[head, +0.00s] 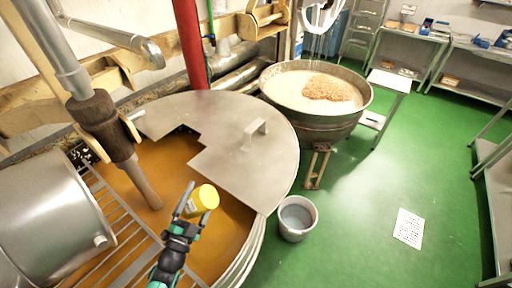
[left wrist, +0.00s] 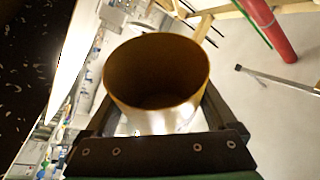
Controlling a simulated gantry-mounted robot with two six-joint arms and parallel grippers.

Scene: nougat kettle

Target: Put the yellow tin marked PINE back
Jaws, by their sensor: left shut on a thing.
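The yellow tin (head: 203,198) is between the fingers of my left gripper (head: 184,204), held above the open part of the large kettle (head: 175,165) with its orange-brown inside. The tin is tilted in the head view, and no PINE marking is legible. In the left wrist view the tin (left wrist: 155,75) shows its open, dark brown mouth, with a finger on each side. My left gripper is shut on it. My right gripper is not in either view.
A metal lid with a handle (head: 256,130) covers part of the kettle. A wooden-handled stirring pole (head: 110,125) stands at the left. A grey bucket (head: 297,218) and a paper sheet (head: 409,228) are on the green floor. A second vat (head: 325,120) and shelves (head: 410,45) stand behind.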

